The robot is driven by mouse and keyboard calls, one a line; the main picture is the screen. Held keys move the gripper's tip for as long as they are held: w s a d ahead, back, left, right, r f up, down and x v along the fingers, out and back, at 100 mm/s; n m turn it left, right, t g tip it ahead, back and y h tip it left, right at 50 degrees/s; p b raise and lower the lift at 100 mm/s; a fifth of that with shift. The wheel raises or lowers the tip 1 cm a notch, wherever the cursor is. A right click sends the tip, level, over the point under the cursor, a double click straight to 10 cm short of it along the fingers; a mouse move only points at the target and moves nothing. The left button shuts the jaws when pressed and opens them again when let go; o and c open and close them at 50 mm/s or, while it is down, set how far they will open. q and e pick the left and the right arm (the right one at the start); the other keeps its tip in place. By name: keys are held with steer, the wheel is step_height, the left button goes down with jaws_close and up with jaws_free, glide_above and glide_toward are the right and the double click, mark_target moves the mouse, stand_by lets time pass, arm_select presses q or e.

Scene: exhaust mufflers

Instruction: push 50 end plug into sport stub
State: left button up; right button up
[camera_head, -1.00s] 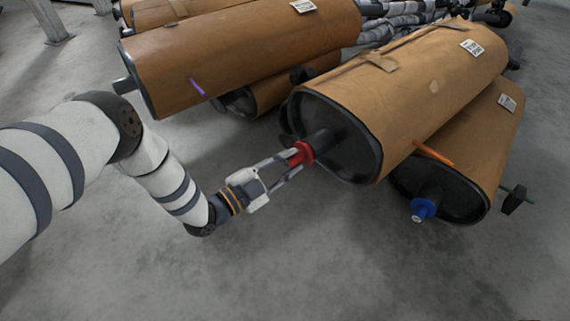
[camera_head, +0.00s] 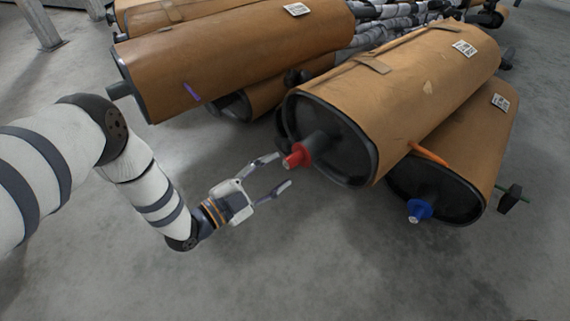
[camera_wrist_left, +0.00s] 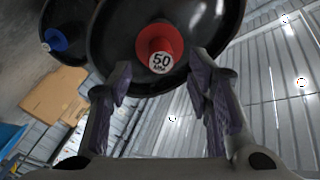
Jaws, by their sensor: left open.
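The red end plug (camera_head: 297,157) sits at the end of the dark stub (camera_head: 318,143) on the upper right muffler (camera_head: 400,95). In the left wrist view the red plug (camera_wrist_left: 159,45) shows its white face marked "50 MM". My left gripper (camera_head: 281,173) is open and empty, with its fingertips just short of the plug. In the left wrist view its two fingers (camera_wrist_left: 160,80) stand apart, below and to either side of the plug. How deep the plug is in the stub cannot be seen. My right gripper is not in view.
A blue plug (camera_head: 419,210) sits on the lower right muffler (camera_head: 480,150), with an orange strip (camera_head: 428,153) between the two mufflers. Another brown muffler (camera_head: 235,55) lies at upper left. The floor (camera_head: 320,265) in front is clear.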

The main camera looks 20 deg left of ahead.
arm_select(q)
steer(key=v, duration=0.8)
steer(key=shift+s, duration=0.1)
